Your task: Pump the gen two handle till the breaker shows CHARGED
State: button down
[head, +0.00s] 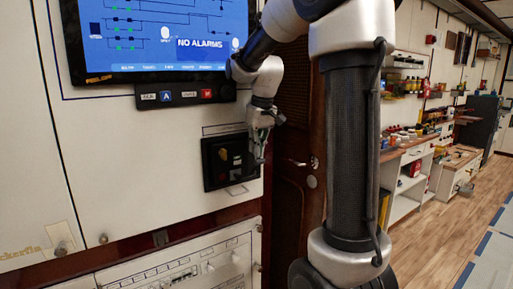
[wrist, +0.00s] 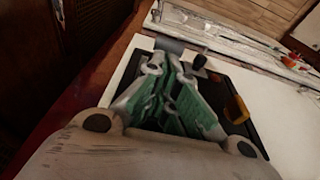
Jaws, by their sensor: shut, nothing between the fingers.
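A black breaker panel (head: 213,178) is set in the cream cabinet front below the screen in the head view. It also shows in the wrist view (wrist: 250,130), with a yellow part (wrist: 236,108) to the right of my fingers. A small dark knob or lever end (wrist: 198,62) shows just beyond my fingertips; I cannot tell if it is the pump handle. My gripper (head: 258,157) is at the panel's right side. Its green-padded fingers (wrist: 175,68) are shut and empty, and hide part of the panel. Whether they touch it, I cannot tell. No CHARGED flag is readable.
A screen (head: 165,35) reading NO ALARMS is above, with a small button strip (head: 185,94) under it. A brown wooden door (head: 290,195) stands right of the cabinet. Shelves and a workbench (head: 410,150) line the right wall; the wooden floor (head: 430,235) there is clear.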

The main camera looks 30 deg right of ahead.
aim_at(265, 159)
jog(key=shift+s+f+t, duration=0.1)
jog(key=shift+s+t, duration=0.2)
jog(key=shift+s, duration=0.05)
jog(key=shift+s+f+t, duration=0.25)
jog(key=shift+s+t, duration=0.35)
jog(key=shift+t, duration=0.1)
jog(key=shift+s+d+f+t, duration=0.1)
jog(key=shift+s+f+t, duration=0.35)
jog(key=shift+s, duration=0.15)
jog(key=shift+s+f+t, duration=0.35)
jog(key=shift+s+t, duration=0.1)
jog(key=shift+s, duration=0.1)
jog(key=shift+s+f, duration=0.25)
